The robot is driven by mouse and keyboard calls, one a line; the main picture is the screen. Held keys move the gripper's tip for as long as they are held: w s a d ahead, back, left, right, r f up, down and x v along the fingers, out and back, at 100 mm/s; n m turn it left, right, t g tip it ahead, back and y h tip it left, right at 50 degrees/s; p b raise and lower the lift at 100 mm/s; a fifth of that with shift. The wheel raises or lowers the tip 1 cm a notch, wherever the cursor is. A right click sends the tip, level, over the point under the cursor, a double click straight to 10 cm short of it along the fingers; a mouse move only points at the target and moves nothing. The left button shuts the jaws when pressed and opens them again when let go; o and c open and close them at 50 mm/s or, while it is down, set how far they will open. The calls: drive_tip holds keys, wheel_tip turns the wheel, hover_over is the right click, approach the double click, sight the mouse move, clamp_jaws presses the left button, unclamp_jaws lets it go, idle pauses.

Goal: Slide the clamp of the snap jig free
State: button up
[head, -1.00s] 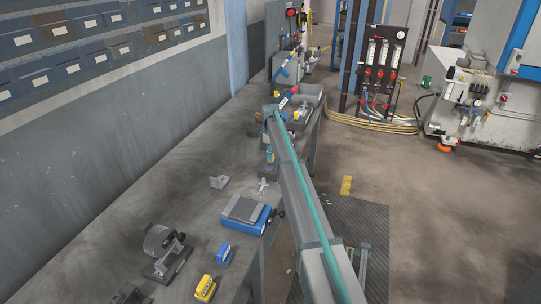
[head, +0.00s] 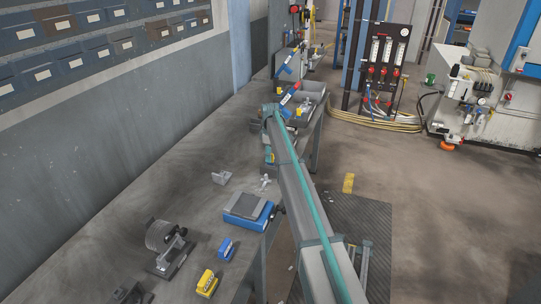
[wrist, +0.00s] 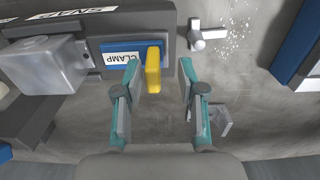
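In the wrist view my gripper (wrist: 159,72) is open, with one teal-and-grey finger on each side of a yellow tab (wrist: 153,68). The tab stands nearer the left fingertip; I cannot tell whether they touch. The tab is at the right end of the blue clamp slide (wrist: 122,50), which carries a white CLAMP label. The clamp sits in the dark snap jig (wrist: 165,20), at the top left of the view. A grey box-like part (wrist: 45,68) is at the jig's left. In the head view my arm hides most of the jig and gripper.
A pale T-shaped casting (wrist: 207,36) lies right of the jig. A small grey bracket (wrist: 222,119) lies beyond the right finger. A blue scale (head: 248,210), a blue block (head: 226,247) and a yellow block (head: 207,283) stand along the bench edge.

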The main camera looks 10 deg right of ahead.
drive_tip(key=shift+w+d, duration=0.1)
wheel_tip(320, 180, up, 12)
idle(0.6)
drive_tip(key=s+d+f+m+g+y+b, duration=0.1)
drive_tip(key=s+d+f+m, duration=0.15)
drive_tip(key=s+f, duration=0.75)
drive_tip(key=s+d+f+m+b, duration=0.15)
drive_tip(key=s+d+f, duration=0.25)
drive_tip(key=s+f, duration=0.55)
drive_tip(key=s+a+f+m+g, duration=0.3)
drive_tip(key=s+f+m, duration=0.2)
drive_tip(key=s+f, duration=1.9)
drive_tip(key=s+a+f+m+g, duration=0.1)
drive_tip(key=s+f, duration=0.1)
drive_tip(key=s, duration=1.6)
drive_tip(key=s+a+f+m+g+h+p, duration=0.1)
drive_tip(key=s+f+m, duration=0.1)
drive_tip(key=s, duration=1.7)
drive_tip(key=shift+s+f+g, duration=0.3)
drive_tip(key=shift+f+g, duration=0.1)
drive_tip(key=shift+f, duration=0.2)
